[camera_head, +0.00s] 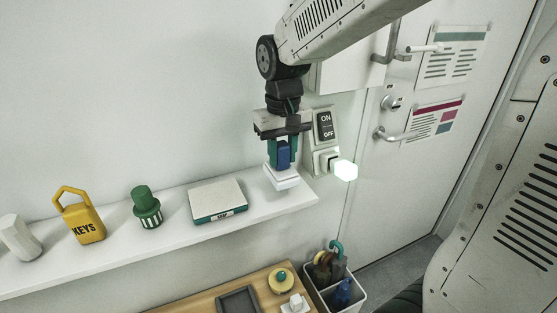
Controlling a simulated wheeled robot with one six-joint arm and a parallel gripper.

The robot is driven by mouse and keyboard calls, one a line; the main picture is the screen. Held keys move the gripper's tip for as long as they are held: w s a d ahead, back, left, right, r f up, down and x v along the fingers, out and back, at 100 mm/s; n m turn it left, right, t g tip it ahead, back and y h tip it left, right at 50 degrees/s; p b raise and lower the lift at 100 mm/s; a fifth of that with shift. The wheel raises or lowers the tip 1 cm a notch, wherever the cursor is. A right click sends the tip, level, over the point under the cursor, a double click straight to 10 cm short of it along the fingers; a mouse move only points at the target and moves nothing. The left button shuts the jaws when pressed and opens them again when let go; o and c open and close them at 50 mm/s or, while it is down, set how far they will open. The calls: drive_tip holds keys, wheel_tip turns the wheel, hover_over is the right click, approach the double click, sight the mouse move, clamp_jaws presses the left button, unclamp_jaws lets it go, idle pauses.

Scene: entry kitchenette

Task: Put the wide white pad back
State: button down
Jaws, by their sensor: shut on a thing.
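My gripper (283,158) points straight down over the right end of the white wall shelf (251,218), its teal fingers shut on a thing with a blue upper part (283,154). A wide white pad (283,179) shows directly below the fingers and seems to be the lower part of the held thing. It looks upright. I cannot tell whether its underside touches the shelf or hangs just above it.
On the shelf, to the left, stand a white-topped teal box (217,199), a green item (146,208), a yellow KEYS padlock (82,218) and a white piece (20,238). An ON/OFF switch box (325,127) is close right. Below are a wooden table (205,302) and umbrella bin (354,290).

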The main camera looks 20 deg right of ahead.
sight(279, 160)
drive_tip(key=shift+w, duration=0.6)
drive_tip(key=shift+w+f, duration=0.1)
drive_tip(key=shift+w, duration=0.55)
drive_tip(key=shift+s+f, duration=0.15)
drive_tip(key=shift+f, duration=1.4)
drive_tip(key=shift+f, duration=0.2)
drive_tip(key=c, duration=1.1)
unclamp_jaws()
drive_tip(key=shift+o, duration=0.2)
drive_tip(key=shift+r, duration=0.15)
